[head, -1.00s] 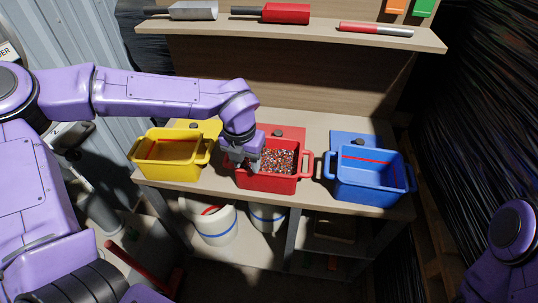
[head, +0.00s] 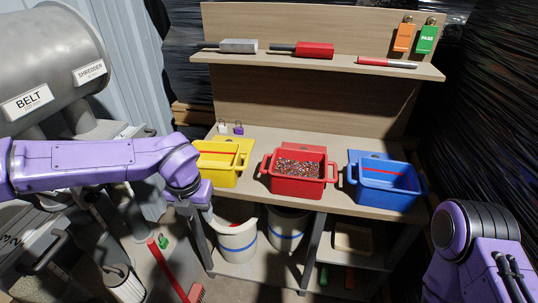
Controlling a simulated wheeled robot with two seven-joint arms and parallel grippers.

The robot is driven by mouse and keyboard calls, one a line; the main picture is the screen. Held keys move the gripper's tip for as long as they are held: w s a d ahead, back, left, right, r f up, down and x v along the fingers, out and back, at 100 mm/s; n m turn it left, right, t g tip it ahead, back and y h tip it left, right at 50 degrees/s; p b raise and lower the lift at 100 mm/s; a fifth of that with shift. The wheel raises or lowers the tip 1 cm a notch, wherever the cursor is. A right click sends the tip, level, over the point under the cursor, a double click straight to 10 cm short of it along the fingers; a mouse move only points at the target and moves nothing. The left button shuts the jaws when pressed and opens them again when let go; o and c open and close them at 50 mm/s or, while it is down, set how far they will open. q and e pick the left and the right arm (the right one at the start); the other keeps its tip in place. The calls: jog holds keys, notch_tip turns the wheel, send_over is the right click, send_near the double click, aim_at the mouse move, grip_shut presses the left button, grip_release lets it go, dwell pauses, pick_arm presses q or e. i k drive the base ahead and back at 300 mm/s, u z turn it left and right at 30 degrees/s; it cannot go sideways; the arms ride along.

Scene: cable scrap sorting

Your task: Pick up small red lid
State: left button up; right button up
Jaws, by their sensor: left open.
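The small red lid (head: 303,149) shows as a flat red strip on the bench, just behind the red bin (head: 298,186). The bin's rim hides part of it. The red bin holds many small multicoloured bits. My left gripper (head: 205,208) is left of and lower than the red bin, near the bench's front left edge below the yellow bin. It is open and apart from the lid, its fingers mostly hidden by my wrist. My right arm is at the lower right, and its gripper is out of view.
A yellow bin (head: 216,177) stands left of the red bin and a blue bin (head: 385,200) right of it. White buckets (head: 238,256) stand under the bench. The shelf (head: 330,64) above holds tools. A grey shredder (head: 52,60) is at the left.

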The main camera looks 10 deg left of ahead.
aim_at(308, 147)
jog(key=u, duration=0.05)
jog(key=i, duration=1.3)
jog(key=z, duration=1)
